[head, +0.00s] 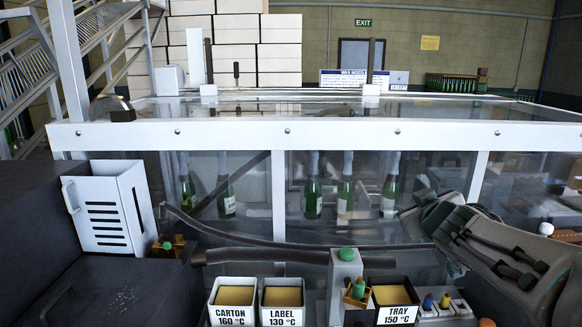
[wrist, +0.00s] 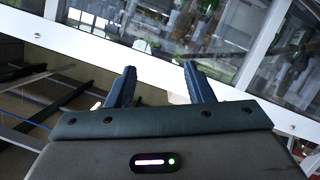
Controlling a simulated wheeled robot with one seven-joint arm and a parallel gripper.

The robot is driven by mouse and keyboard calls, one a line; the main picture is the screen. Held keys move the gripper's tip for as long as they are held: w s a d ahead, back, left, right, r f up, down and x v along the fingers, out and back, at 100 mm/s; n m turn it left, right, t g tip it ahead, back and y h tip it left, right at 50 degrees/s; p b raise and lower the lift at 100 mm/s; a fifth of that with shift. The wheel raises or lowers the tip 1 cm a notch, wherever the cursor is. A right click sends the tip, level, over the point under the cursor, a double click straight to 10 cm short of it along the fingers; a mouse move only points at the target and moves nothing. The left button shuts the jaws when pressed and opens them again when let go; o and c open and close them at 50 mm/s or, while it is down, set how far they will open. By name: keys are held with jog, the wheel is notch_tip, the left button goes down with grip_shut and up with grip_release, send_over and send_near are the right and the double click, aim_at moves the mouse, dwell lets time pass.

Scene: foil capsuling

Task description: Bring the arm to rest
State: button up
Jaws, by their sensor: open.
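My gripper (wrist: 157,86) shows in the wrist view with its two blue fingers apart and nothing between them. Beyond the fingers is a white frame rail with glass panels. In the head view my arm comes in at the right, in front of the glass enclosure; the fingertips cannot be made out there.
A glass enclosure with a white rail (head: 340,134) spans the view, with several green bottles (head: 313,200) behind the glass. In front stand bins marked CARTON (head: 235,312), LABEL (head: 283,313) and TRAY (head: 396,312). A white slotted holder (head: 107,210) is at left. Dark hoses (head: 290,255) cross the front.

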jog(key=s+a+f+m+g, duration=0.1)
jog(key=s+a+f+g, duration=0.2)
jog(key=s+f, duration=0.3)
jog(key=s+a+f+m+g+y+b, duration=0.1)
jog(key=s+a+f+g, duration=0.3)
jog(key=s, duration=0.5)
jog(key=s+a+f+m+g, duration=0.2)
jog(key=s+a+f+g, duration=0.2)
jog(key=s+f, duration=0.4)
jog(key=shift+s+y, duration=0.2)
jog(key=shift+y, duration=0.1)
jog(key=shift+d+f, duration=0.1)
